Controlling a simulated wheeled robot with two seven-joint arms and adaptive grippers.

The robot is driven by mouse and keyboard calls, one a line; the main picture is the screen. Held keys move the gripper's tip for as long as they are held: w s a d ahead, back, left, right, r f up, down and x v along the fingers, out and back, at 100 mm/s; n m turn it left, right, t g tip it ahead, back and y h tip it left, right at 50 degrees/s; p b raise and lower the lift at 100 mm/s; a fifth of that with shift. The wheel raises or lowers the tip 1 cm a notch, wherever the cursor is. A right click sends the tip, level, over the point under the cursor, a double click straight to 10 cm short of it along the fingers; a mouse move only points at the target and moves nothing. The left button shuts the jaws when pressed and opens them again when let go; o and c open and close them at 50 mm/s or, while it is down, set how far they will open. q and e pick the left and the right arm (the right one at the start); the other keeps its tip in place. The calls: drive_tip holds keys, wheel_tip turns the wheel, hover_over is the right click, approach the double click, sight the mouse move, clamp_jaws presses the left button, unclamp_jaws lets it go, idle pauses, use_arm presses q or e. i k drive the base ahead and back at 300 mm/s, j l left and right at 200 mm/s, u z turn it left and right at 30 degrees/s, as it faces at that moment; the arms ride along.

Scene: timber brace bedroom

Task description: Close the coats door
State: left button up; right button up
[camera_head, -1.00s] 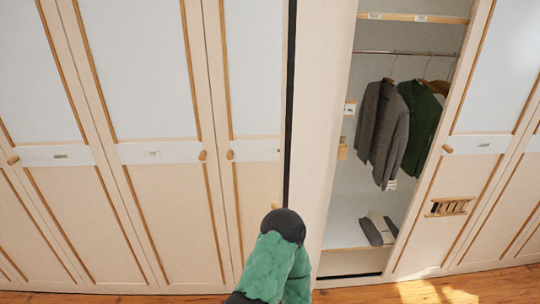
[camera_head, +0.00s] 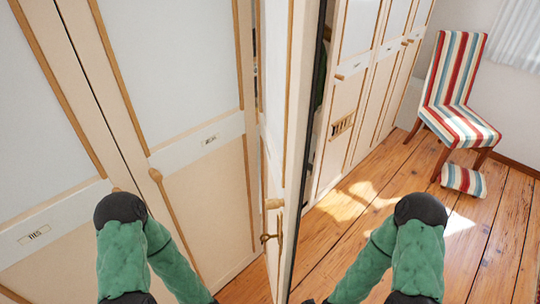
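An open cream door (camera_head: 301,120) with timber trim stands out from the wardrobe front in the middle of the head view, seen nearly edge-on. I take it to be the coats door, though no label on it is readable. It has a wooden knob (camera_head: 274,203) and a brass handle or key (camera_head: 268,238) below. A dark green strip of a coat (camera_head: 320,60) shows in the narrow gap just right of it; the rest of the compartment is hidden. My green forearms rise either side of the door, but both grippers are below the picture edge.
Shut wardrobe doors (camera_head: 190,90) fill the left side. More wardrobe fronts (camera_head: 360,75) run back on the right. A striped chair (camera_head: 460,95) stands far right with a striped cushion (camera_head: 463,180) on the floor. The wooden floor (camera_head: 400,170) between is clear.

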sight(289, 33)
drive_tip(key=k+j+u, duration=0.2)
drive_tip(key=j+u, duration=0.4)
drive_tip(key=i+j+u, duration=0.15)
drive_tip(key=j, duration=0.3)
